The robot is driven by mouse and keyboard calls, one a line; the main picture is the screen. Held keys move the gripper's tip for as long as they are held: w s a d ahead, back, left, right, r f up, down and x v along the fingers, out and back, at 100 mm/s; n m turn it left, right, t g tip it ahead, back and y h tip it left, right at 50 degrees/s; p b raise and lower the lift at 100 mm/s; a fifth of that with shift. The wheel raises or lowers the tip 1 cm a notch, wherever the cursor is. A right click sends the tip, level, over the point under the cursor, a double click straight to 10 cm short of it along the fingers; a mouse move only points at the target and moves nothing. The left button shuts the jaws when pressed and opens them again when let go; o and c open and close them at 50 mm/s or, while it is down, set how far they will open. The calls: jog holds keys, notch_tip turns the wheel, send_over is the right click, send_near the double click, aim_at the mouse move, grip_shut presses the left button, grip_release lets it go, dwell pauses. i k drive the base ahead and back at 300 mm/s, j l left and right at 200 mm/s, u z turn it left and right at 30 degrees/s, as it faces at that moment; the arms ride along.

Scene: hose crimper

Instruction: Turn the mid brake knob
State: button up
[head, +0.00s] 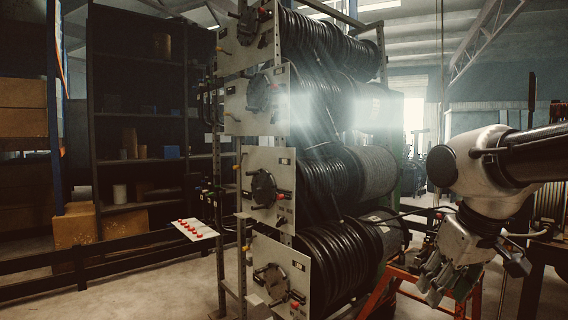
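A rack of several stacked hose reels stands in the middle of the head view, each with a pale end panel carrying a dark round hub and small knobs. A middle panel (284,205) has a dark hub (263,188) and small dark and red fittings near its lower right edge. The panel above it (235,122) has a similar hub (262,93). I cannot tell which small fitting is the mid brake knob. My gripper (432,287) hangs at the right, pointing down, well apart from the panels. Its fingers hold nothing visible; their opening is unclear.
Black hose coils (332,185) fill the reels between the panels and my arm. An orange-red stand (384,290) is beside my gripper. A small white board with red knobs (194,228) stands left of the rack. Dark shelves (140,90) and a low rail are behind; front-left floor is clear.

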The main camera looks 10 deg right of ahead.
aim_at(282, 220)
jog(key=i+j+z, duration=0.2)
jog(key=i+j, duration=0.55)
